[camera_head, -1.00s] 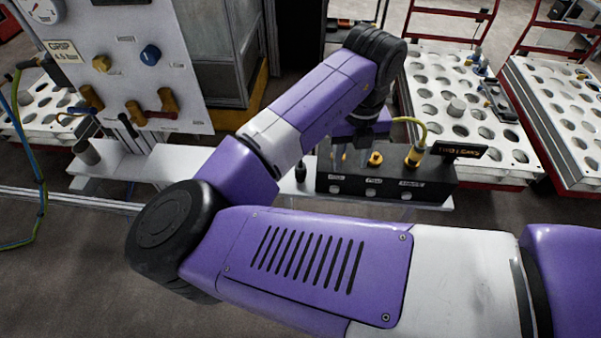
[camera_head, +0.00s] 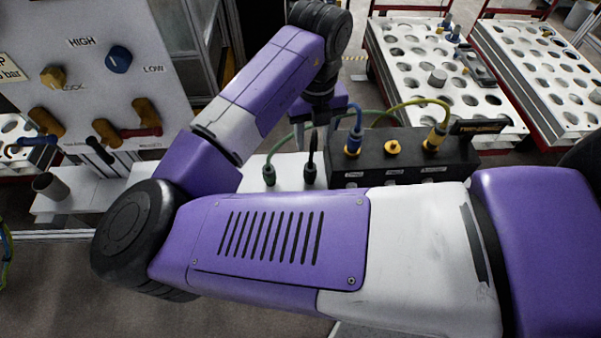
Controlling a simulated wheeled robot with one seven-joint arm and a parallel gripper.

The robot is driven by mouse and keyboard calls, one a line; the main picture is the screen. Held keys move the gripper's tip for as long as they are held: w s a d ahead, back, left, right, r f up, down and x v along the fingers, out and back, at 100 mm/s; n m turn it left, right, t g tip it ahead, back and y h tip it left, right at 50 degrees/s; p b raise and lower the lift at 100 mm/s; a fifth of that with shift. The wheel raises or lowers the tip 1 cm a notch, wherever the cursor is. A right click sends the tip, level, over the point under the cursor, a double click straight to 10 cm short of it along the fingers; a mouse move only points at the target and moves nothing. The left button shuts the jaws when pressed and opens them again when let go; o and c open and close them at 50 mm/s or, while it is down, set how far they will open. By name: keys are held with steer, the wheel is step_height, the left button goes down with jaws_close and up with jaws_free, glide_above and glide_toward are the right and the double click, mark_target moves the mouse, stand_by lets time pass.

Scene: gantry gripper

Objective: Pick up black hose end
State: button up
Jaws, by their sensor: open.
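A black hose end (camera_head: 310,174) stands upright on the white shelf, just left of a black block with sockets. Its thin upper part rises toward my gripper. My gripper (camera_head: 314,128) hangs from the purple arm just above and around the height of its top. The jaws are open, but the fingers are small and partly merge with the things behind, so I cannot tell whether they touch it.
A green hose end (camera_head: 269,174) stands close to the left. A valve panel (camera_head: 95,70) stands at left.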

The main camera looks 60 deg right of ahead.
steer(key=b, duration=0.5)
glide_above(310, 169)
step_height(310, 169, down, 6)
steer(key=shift+w+r, duration=0.15)
steer(key=shift+r, duration=0.05)
steer(key=shift+f+p, duration=0.85)
steer(key=shift+f, duration=3.05)
jaws_close()
